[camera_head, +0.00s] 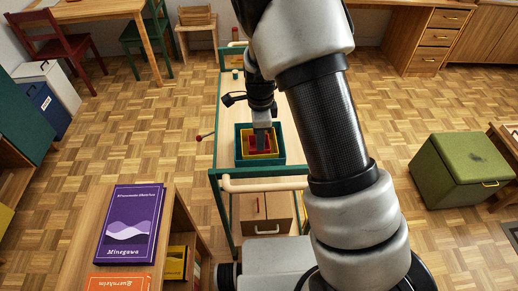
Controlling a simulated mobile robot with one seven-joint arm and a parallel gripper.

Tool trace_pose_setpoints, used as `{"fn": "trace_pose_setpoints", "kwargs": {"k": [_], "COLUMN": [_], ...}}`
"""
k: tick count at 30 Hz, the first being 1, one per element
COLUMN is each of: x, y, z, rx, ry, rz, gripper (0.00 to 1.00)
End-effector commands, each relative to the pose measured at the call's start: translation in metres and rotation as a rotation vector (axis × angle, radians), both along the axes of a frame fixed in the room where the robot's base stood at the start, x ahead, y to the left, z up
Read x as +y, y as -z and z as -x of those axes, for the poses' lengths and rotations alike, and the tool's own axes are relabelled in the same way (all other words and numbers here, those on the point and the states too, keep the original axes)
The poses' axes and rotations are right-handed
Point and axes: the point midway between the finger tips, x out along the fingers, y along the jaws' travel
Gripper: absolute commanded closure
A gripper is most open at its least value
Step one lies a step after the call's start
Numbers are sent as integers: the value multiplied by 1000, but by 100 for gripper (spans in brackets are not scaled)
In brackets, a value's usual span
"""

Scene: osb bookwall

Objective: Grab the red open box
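A small red open box (252,145) sits nested inside a yellow box (245,151), which sits inside a larger teal box (262,160). The nest stands on the upper shelf of a green-framed trolley. My gripper (262,142) points down at the red box from above, with its tip overlapping the box in the picture. My gripper hides part of the red box. Whether its fingers touch the box or are open or shut is too small to tell.
The trolley (229,130) has a pale handle (264,184) at its near end. A wooden bookcase (185,222) with a purple book (131,224) on top stands at the lower left. A green padded storage box (460,170) stands at the right.

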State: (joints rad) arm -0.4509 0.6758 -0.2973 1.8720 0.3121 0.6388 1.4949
Motion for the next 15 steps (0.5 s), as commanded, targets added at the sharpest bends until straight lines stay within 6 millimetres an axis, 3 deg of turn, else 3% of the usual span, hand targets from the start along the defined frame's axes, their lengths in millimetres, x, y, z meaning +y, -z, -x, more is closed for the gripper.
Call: {"fn": "trace_pose_setpoints", "kwargs": {"k": [9,15], "x": [0,0], "y": [44,52], "z": [3,3], "rx": [3,0], "ry": [2,1], "rz": [0,0], "gripper": [88,88]}}
